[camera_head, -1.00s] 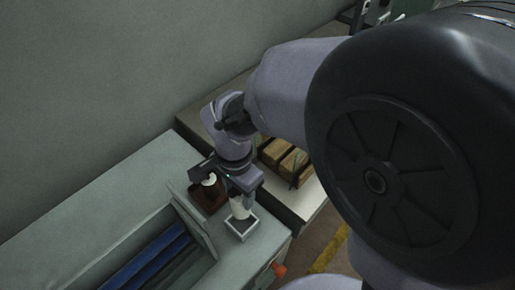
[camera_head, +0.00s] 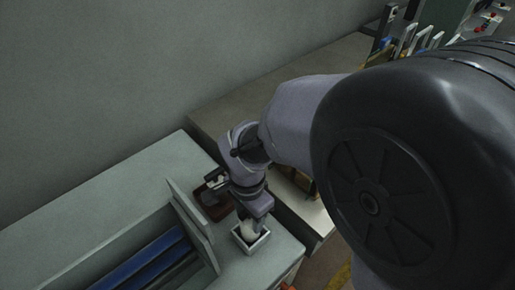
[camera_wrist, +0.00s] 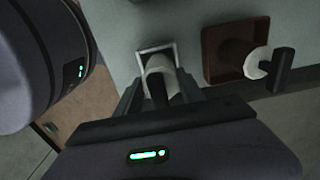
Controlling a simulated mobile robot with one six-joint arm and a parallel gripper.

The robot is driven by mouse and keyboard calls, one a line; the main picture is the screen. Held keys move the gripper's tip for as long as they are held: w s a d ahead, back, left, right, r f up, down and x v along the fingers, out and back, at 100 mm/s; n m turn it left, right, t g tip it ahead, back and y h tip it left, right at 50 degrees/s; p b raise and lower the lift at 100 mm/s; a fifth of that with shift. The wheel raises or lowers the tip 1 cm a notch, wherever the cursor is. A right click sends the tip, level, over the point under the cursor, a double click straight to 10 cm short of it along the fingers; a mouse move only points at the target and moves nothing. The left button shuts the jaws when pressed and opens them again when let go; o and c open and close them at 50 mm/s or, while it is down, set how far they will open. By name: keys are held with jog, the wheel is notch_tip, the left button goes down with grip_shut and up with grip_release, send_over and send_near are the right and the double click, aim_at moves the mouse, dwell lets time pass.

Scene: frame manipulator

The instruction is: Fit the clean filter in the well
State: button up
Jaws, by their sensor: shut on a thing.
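The white filter (camera_head: 247,231) is between the fingers of my gripper (camera_wrist: 160,88), with its dark handle (camera_wrist: 157,92) in the jaws. The well is a small square box with a pale rim (camera_head: 236,238), near the front right of the grey bench. The filter's lower end appears to be inside the rim; how deep it sits is hidden. In the wrist view the well's rim (camera_wrist: 141,52) surrounds the filter's far end. My gripper is shut on the filter, right over the well.
A brown tray (camera_wrist: 209,74) beside the well holds a brown filter with a white end (camera_wrist: 256,63) and a dark handle (camera_wrist: 283,71). A raised panel (camera_head: 190,222) and a long bin with blue contents (camera_head: 150,256) lie left of the well. The bench's back left is clear.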

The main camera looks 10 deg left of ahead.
jog(key=shift+f+b, duration=0.5)
jog(key=shift+f, duration=0.55)
jog(key=shift+f+b, duration=0.3)
jog(key=o, duration=1.5)
jog(key=shift+o, duration=0.2)
jog(key=shift+r, duration=0.1)
